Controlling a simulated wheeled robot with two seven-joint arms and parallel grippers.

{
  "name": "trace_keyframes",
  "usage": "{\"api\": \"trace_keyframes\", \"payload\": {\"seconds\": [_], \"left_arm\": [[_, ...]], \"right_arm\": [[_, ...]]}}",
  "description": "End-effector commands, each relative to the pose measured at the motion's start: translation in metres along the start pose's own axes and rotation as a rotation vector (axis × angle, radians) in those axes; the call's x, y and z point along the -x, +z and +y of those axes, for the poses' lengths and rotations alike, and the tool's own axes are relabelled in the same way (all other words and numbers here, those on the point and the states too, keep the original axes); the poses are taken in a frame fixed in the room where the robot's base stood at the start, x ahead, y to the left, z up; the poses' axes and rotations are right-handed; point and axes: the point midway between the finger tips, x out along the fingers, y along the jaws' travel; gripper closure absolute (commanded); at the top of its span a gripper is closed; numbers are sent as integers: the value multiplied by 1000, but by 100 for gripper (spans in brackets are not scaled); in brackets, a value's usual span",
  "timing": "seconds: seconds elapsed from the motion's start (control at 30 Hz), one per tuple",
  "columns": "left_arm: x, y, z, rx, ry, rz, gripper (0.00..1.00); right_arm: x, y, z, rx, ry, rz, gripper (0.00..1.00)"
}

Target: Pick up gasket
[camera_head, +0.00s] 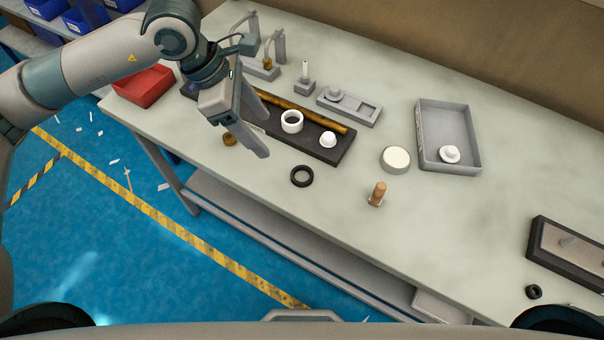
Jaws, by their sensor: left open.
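A black ring that looks like the gasket (301,176) lies flat on the table near its front edge. A smaller black ring (533,292) lies at the lower right of the table. My left gripper (262,140) is open above the table, up and to the left of the larger black ring and apart from it. No object shows between its fingers. My right gripper is not in view.
A dark tray (341,151) holds a brass rod (312,117), a white ring (291,121) and a white cap (328,139). A small brown ring (229,139) lies near the gripper. A wooden-handled stamp (377,193), white-topped disc (395,159) and grey bin (471,167) stand right.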

Motion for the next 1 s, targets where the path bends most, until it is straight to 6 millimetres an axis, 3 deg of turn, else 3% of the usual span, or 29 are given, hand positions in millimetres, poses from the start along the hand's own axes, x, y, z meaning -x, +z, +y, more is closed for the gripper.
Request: {"api": "trace_keyframes", "payload": {"seconds": [0.47, 0.67, 1.0], "left_arm": [[-8, 1, 0, 1, -3, -1, 35], [-34, 2, -1, 1, -6, -2, 35], [-95, 3, -2, 0, -5, -1, 35]], "right_arm": [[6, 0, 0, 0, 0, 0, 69], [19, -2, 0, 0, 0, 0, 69], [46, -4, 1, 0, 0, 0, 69]]}}
